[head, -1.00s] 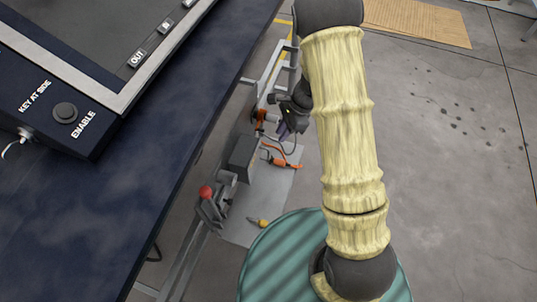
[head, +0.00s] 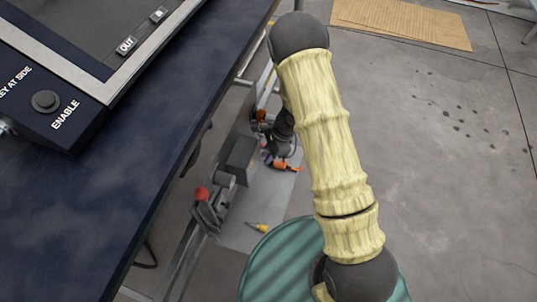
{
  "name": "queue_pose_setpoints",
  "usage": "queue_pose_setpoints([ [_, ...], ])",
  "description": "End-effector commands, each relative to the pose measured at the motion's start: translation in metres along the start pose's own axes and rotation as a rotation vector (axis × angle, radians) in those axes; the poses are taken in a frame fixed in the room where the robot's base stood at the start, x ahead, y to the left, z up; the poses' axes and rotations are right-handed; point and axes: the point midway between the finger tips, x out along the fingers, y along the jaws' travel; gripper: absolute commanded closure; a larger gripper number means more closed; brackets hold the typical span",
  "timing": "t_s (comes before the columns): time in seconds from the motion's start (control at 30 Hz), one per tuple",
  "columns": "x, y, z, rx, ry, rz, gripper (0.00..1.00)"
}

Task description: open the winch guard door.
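My gripper (head: 281,152) is small and dark at the far end of my arm, low beside the table and over a grey plate (head: 254,222). Its fingers are too small and too hidden to tell whether they are open. In the picture it overlaps orange parts (head: 291,167); I cannot tell whether it touches them. A dark grey box-like part (head: 238,155) stands just left of it. I cannot make out for sure which part is the winch guard door.
A dark blue table (head: 150,130) fills the left, with a control panel (head: 75,95) marked IN, OUT and ENABLE. Cardboard (head: 400,24) lies on the open floor at right.

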Motion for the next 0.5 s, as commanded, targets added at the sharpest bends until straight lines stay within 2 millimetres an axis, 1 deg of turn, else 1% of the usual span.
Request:
queue_pose_setpoints([
  [0.07, -0.0003, 0.0, -0.0002, 0.0, 0.0, 0.0, 0.84],
  [0.13, -0.0004, 0.0001, -0.0002, 0.001, 0.0, 0.0, 0.98],
  [0.17, -0.0004, 0.0001, -0.0003, 0.001, 0.0, 0.0, 1.0],
  [0.5, -0.0003, 0.001, -0.001, 0.008, -0.001, -0.002, 1.0],
])
